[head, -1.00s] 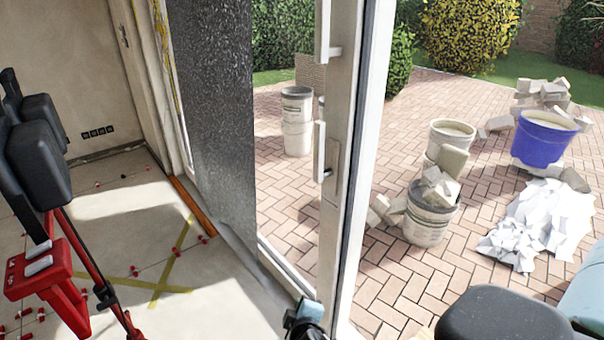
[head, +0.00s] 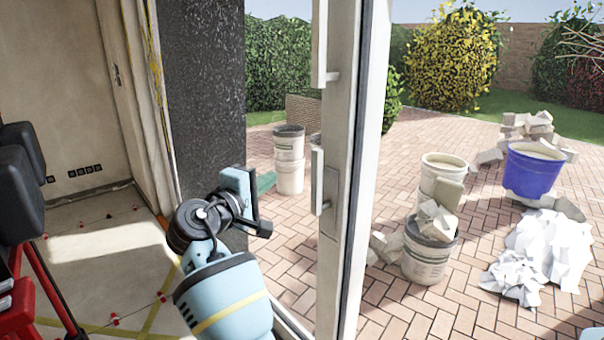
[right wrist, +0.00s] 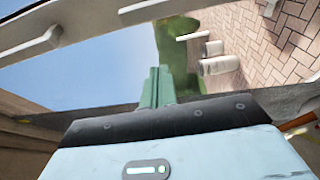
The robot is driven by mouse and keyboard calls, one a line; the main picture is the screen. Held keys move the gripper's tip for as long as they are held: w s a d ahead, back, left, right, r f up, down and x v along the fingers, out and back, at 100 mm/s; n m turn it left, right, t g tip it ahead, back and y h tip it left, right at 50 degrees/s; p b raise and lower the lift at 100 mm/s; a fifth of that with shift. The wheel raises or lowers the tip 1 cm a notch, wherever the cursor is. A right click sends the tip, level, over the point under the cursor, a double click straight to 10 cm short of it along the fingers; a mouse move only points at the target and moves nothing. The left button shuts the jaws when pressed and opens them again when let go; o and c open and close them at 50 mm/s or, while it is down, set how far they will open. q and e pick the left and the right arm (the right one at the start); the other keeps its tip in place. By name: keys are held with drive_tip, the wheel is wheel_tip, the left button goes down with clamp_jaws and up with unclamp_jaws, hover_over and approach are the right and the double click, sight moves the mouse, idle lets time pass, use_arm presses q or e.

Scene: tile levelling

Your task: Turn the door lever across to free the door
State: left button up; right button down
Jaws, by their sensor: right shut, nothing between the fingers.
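The pale door lever (head: 317,180) stands upright on the door's edge frame, its pivot at its lower end on a grey plate (head: 330,200). My right gripper (head: 265,183) is left of the lever, apart from it. Its green fingers point toward the door and are closed together with nothing between them. In the right wrist view the closed green fingers (right wrist: 157,88) show in the middle, with pale handle parts on the frame above; I cannot tell which is the lever. My left gripper is out of view.
A longer vertical handle (head: 320,45) is above the lever on the door frame (head: 345,130). Outside, buckets (head: 430,250), a blue tub (head: 534,170) and rubble stand on the paving. At left is a red stand (head: 15,310) with dark blocks.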

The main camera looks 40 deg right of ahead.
drive_tip(key=shift+d, duration=0.1)
drive_tip(key=p+x, duration=0.1)
drive_tip(key=x, duration=0.9)
drive_tip(key=s+p, duration=0.1)
drive_tip(key=s, duration=0.3)
drive_tip(key=shift+f+p, duration=0.1)
drive_tip(key=shift+p, duration=0.2)
drive_tip(key=shift+s+d, duration=0.1)
drive_tip(key=shift+d, duration=0.1)
